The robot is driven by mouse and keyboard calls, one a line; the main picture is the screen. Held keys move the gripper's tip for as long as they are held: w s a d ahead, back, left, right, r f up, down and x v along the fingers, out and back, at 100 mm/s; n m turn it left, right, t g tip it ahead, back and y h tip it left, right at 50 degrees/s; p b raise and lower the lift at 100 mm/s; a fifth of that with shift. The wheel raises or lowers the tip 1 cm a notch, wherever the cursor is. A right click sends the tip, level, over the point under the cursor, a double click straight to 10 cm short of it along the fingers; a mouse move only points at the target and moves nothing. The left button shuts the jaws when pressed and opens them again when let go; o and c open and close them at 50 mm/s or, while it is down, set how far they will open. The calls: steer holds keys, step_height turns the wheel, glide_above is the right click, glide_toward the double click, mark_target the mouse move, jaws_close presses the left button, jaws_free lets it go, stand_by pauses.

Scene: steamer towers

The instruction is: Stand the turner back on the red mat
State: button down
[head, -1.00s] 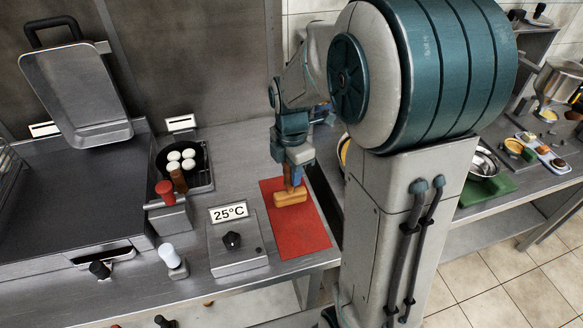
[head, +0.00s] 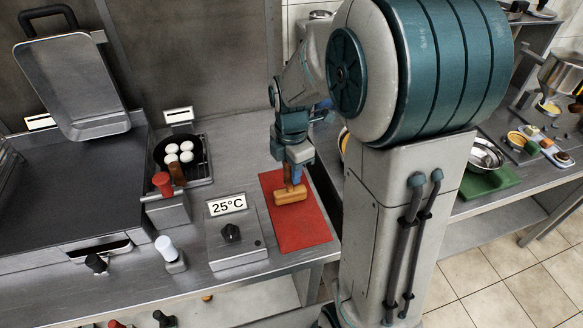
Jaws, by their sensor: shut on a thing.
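The turner (head: 290,195) is a wooden tool with a wide block-shaped foot and a short upright stem. It is upright over the upper part of the red mat (head: 299,231). My gripper (head: 292,178) points down from above and is shut on the turner's stem. The foot appears to be on or just above the mat; I cannot tell whether it touches. My fingers hide the top of the stem.
A box with a 25°C display (head: 228,232) stands left of the mat. A black pan (head: 197,157) with several white round items sits farther back left. A large griddle (head: 70,195) fills the left. The mat's front part is clear, near the counter edge.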

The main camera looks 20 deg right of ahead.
steer(key=shift+f, duration=0.35)
steer(key=c, duration=1.1)
jaws_free()
steer(key=shift+o, duration=0.2)
step_height(320, 180, up, 14)
steer(key=shift+f, duration=0.1)
